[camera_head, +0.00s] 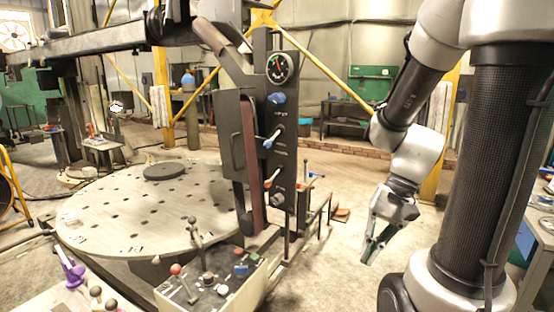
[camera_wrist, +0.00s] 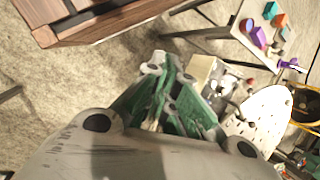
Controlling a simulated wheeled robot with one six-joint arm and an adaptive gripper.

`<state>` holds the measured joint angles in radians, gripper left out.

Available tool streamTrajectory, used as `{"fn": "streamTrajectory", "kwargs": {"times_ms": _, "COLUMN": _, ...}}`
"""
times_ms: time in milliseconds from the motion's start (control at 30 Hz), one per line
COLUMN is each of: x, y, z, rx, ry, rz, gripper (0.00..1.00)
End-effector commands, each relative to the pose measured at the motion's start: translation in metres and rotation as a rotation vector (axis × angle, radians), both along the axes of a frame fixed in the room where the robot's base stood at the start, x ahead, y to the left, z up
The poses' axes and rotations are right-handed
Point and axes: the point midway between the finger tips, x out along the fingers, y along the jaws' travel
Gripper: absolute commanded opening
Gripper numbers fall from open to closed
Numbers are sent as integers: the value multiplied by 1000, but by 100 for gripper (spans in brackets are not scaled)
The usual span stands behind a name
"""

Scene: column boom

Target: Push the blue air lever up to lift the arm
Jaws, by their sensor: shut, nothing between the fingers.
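The dark upright control panel (camera_head: 260,160) stands at the middle of the head view, with a round gauge at its top. A lever with a blue end (camera_head: 268,143) sticks out of its middle, slanting from lower left to upper right. My gripper (camera_head: 371,252) hangs in free air right of the panel, pointing down, well apart from the levers. It is shut and empty. Its green-padded fingers also show in the wrist view (camera_wrist: 168,108), where I cannot make out the blue lever.
A round perforated table (camera_head: 150,215) stands left of the panel. A control box (camera_head: 215,280) with joysticks and a red ball knob stands in front. Low rails (camera_head: 312,225) lie between panel and gripper. In the wrist view, a wooden bench (camera_wrist: 95,22) is at the top left.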

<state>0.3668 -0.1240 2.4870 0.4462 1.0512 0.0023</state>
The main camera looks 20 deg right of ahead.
Motion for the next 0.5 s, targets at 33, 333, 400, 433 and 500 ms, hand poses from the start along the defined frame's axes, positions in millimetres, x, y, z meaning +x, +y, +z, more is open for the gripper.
{"fn": "streamTrajectory", "kwargs": {"times_ms": 33, "x": 5, "y": 10, "z": -9, "rx": 83, "ry": 47, "rz": -84, "gripper": 0}}
{"fn": "streamTrajectory", "kwargs": {"times_ms": 333, "x": 104, "y": 69, "z": -20, "rx": 692, "ry": 197, "rz": -710, "gripper": 0}}
{"fn": "streamTrajectory", "kwargs": {"times_ms": 400, "x": 142, "y": 68, "z": -16, "rx": 833, "ry": 187, "rz": -856, "gripper": 0}}
{"fn": "streamTrajectory", "kwargs": {"times_ms": 433, "x": 158, "y": 66, "z": -13, "rx": 889, "ry": 178, "rz": -913, "gripper": 0}}
{"fn": "streamTrajectory", "kwargs": {"times_ms": 500, "x": 191, "y": 58, "z": -5, "rx": 1004, "ry": 145, "rz": -1024, "gripper": 0}}
